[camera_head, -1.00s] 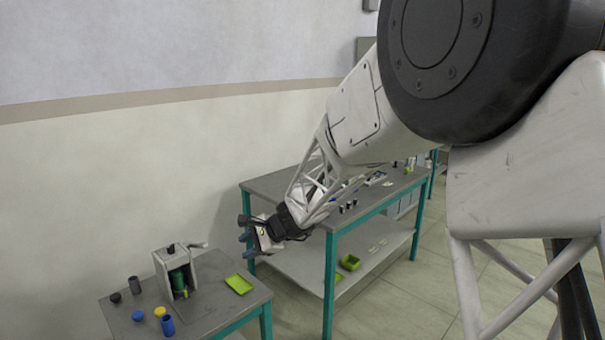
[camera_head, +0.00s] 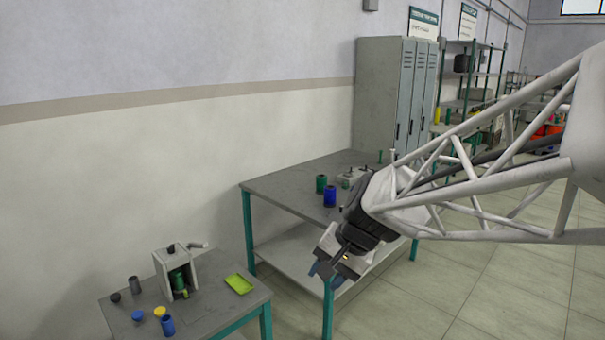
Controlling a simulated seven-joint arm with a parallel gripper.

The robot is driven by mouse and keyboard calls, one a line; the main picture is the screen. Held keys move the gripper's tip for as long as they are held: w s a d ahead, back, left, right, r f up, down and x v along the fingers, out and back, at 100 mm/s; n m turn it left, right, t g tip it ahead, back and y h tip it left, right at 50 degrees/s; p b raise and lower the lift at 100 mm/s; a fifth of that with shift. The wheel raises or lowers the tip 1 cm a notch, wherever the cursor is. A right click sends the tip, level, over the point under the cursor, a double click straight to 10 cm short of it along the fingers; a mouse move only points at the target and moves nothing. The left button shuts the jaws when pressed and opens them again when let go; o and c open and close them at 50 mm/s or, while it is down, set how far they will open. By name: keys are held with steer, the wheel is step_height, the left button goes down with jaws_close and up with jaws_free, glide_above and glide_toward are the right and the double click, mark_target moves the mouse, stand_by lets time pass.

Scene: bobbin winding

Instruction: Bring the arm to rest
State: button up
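My gripper (camera_head: 328,273) is at the centre right of the view, beside the front edge of the larger grey table (camera_head: 285,192). Its fingers point down and left, and I see nothing held between them. The fingertips are small and dark here, so I cannot tell whether they are open or shut. My arm reaches in from the right and hides the right part of that table.
A smaller table (camera_head: 235,308) at lower left bears a winding machine (camera_head: 163,262), a lime tray (camera_head: 239,284) and several spools. A green spool (camera_head: 321,184) and a blue spool (camera_head: 330,196) stand on the larger table. Grey lockers (camera_head: 380,95) stand behind it.

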steer(key=s+d+n+h, duration=0.2)
steer(key=s+d, duration=0.5)
steer(key=s, duration=0.2)
steer(key=s+d+n+h, duration=0.1)
steer(key=s+d+h, duration=0.2)
steer(key=s+d, duration=0.3)
steer(key=shift+s+d+f+n+t+h, duration=0.3)
steer(key=shift+s+d+n+t, duration=0.1)
steer(key=shift+s, duration=1.4)
